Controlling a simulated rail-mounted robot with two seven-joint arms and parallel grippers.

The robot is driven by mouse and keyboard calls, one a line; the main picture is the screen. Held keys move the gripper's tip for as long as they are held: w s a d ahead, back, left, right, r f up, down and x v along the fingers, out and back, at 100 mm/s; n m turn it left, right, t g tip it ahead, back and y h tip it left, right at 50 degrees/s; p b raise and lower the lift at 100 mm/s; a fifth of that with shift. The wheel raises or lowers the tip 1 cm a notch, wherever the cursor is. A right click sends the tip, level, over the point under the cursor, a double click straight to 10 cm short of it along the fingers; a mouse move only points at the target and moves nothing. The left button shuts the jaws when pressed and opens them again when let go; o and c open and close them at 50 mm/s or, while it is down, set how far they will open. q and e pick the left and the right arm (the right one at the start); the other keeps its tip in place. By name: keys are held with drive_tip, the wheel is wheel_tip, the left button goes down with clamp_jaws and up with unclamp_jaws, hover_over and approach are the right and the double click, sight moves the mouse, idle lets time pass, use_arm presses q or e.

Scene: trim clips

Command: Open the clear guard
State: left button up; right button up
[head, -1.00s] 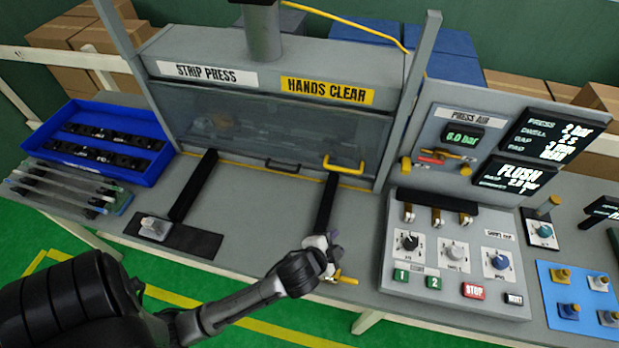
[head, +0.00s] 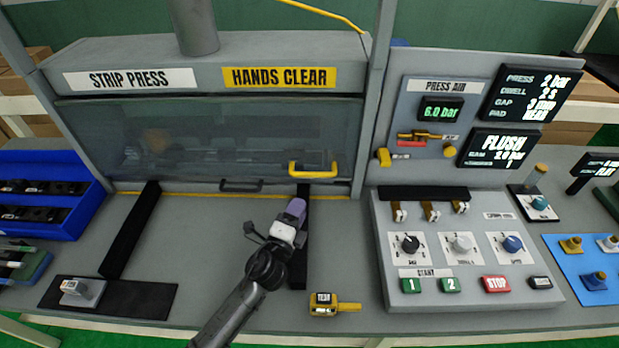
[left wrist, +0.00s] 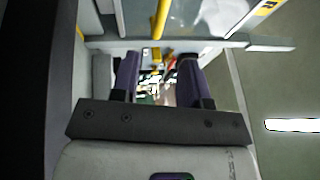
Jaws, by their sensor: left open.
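The clear guard (head: 220,140) is a see-through panel across the front of the strip press, and it is down. A yellow handle (head: 313,172) sits at its lower right, and a dark handle (head: 241,186) at its lower edge, left of the yellow one. My left gripper (head: 297,207) is in front of the guard, just below the yellow handle and apart from it. In the left wrist view its two fingers (left wrist: 157,78) are spread with nothing held between them. A yellow bar (left wrist: 160,20) shows beyond the fingertips. My right gripper is not in view.
Two black rails (head: 130,230) run forward from the press. A grey clamp block (head: 80,290) lies front left, and a small yellow gauge (head: 333,305) front right. A blue tray (head: 85,215) is at left, a control panel (head: 465,290) at right.

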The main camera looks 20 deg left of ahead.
sight(317, 174)
use_arm(q)
drive_tip(key=shift+w+d+r+b, duration=0.1)
drive_tip(key=shift+w+r+b, duration=0.35)
drive_tip(key=shift+w, duration=1.55)
drive_tip(key=shift+w+d+r+b, duration=0.2)
drive_tip(key=shift+w+b, duration=0.5)
drive_tip(key=shift+w, duration=1.35)
drive_tip(key=shift+w+d+r+b, duration=0.1)
drive_tip(key=shift+w+r+b, duration=0.4)
drive_tip(key=shift+w, duration=1.5)
drive_tip(key=shift+f, duration=0.1)
drive_tip(key=shift+c, duration=0.2)
clamp_jaws()
